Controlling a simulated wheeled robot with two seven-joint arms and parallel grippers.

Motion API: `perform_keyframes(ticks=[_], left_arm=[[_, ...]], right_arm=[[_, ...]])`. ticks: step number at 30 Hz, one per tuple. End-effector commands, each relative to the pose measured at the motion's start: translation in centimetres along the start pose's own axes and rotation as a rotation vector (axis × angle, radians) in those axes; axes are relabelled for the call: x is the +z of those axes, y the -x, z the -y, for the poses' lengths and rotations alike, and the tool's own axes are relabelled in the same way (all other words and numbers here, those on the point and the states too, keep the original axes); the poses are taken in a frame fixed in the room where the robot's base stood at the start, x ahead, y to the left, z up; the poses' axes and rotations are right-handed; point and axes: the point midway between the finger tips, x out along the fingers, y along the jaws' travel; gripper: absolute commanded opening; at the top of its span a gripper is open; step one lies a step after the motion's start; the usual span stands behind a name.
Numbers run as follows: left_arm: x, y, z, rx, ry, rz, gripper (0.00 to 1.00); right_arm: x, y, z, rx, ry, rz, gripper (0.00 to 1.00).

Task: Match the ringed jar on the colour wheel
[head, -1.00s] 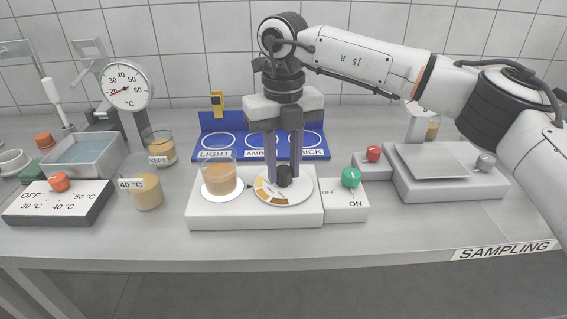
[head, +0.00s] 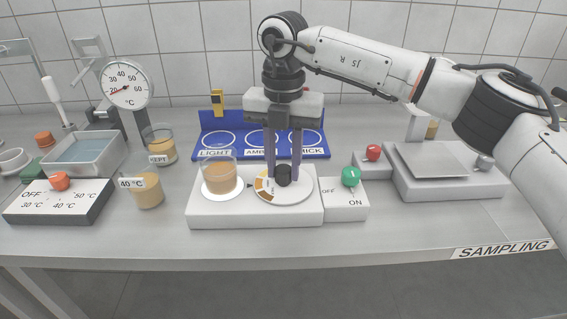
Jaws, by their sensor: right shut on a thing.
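The colour wheel (head: 297,193) is a pale disc with yellow to brown segments on a white box (head: 255,215). My right gripper (head: 283,178) points straight down and is shut on the wheel's black knob (head: 283,176). The coloured segments lie on the wheel's left side, facing a small black pointer. A jar of orange-brown liquid (head: 220,178) stands on the white disc at the left of the box, beside the wheel. My left gripper is not in view.
A green knob (head: 350,177) marked OFF and ON is right of the wheel. Behind is a blue tray (head: 205,151) with ringed spots, partly hidden by my gripper. Jars labelled 40 °C (head: 147,190) and KEPT (head: 160,148) stand left. A scale (head: 440,185) is right.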

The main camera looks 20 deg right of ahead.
Motion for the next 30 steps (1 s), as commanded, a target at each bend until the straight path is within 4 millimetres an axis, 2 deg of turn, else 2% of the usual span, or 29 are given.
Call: perform_keyframes(ticks=[12,13,16,25,30], left_arm=[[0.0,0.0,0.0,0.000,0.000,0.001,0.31],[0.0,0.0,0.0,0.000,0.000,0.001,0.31],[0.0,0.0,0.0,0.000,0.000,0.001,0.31],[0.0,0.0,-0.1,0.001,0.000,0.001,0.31],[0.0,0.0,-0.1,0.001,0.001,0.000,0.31]], right_arm=[[0.2,0.2,0.0,0.004,-0.009,0.006,0.05],[0.2,0.2,0.0,0.004,-0.009,0.006,0.30],[0.2,0.2,0.0,0.003,-0.008,0.005,0.46],[0.1,0.2,0.0,0.001,-0.006,0.002,0.46],[0.1,2.0,-0.1,0.004,-0.007,0.004,0.46]])
